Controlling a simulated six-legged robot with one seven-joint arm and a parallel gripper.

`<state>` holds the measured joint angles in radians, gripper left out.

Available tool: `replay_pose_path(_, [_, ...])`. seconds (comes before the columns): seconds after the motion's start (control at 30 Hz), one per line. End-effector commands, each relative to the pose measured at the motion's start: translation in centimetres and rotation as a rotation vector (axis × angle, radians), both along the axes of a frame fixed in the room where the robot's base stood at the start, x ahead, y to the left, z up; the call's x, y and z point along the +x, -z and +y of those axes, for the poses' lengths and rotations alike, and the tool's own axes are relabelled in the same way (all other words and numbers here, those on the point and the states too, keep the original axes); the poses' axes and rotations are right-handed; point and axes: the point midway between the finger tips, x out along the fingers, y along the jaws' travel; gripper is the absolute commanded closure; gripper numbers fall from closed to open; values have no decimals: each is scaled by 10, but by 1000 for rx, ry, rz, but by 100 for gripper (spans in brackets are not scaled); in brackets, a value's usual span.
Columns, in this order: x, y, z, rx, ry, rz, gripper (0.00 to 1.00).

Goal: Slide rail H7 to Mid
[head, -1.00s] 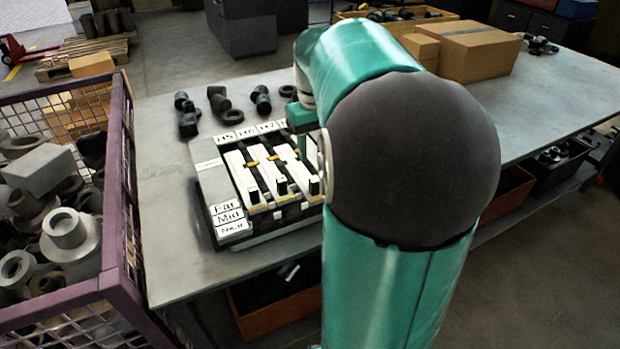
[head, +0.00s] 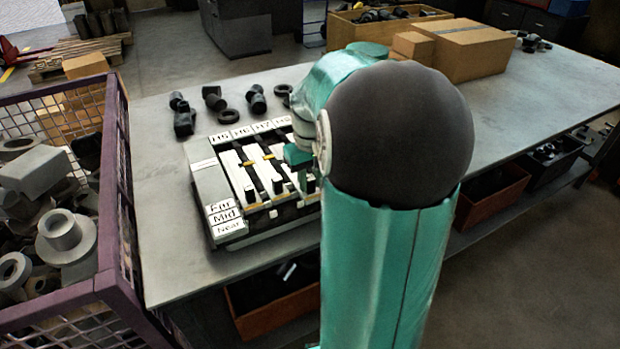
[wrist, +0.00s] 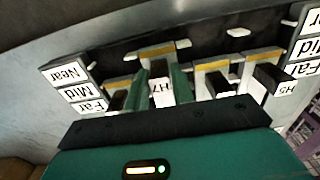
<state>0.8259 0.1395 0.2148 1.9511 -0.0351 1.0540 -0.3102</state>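The rail unit (head: 202,180) stands on the bench, with several white slide rails headed H5, H6, H7 and on. Its Far, Mid and Near label plate (head: 225,218) is at the near left. In the wrist view, the dark handle of rail H7 (wrist: 160,92) sits between the two green fingers of my gripper (wrist: 161,86). The fingers appear close against both its sides. The H7 yellow-topped block (wrist: 163,48) is offset towards the Near side from its neighbours. I cannot tell which label it lines up with. In the head view my gripper (head: 300,155) partly hides the right-hand rails.
Dark pipe fittings (head: 214,98) and rings lie behind the unit. Cardboard boxes (head: 470,52) stand at the back right of the bench. A purple mesh crate of metal parts (head: 118,190) is at the left.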

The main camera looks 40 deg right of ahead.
Motion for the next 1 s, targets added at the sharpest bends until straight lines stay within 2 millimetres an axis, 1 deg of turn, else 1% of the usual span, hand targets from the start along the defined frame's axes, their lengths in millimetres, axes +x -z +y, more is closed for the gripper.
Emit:
replay_pose_path(0.03, [0, 0, 0, 0, 0, 0, 86])
replay_pose_path(0.1, [0, 0, 0, 0, 0, 0, 99])
replay_pose_path(0.13, [0, 0, 0, 0, 0, 0, 100])
replay_pose_path(0.33, [3, 0, -1, 1, -1, 0, 100])
replay_pose_path(0.5, [24, 0, -7, 2, -3, -1, 100])
replay_pose_path(0.6, [33, 0, -9, 2, -1, -1, 100])
replay_pose_path(0.9, [34, 0, -10, 1, 1, 0, 100])
replay_pose_path(0.93, [34, 0, -10, 1, 1, 0, 74])
replay_pose_path(1.0, [34, 0, -10, 1, 1, 0, 60])
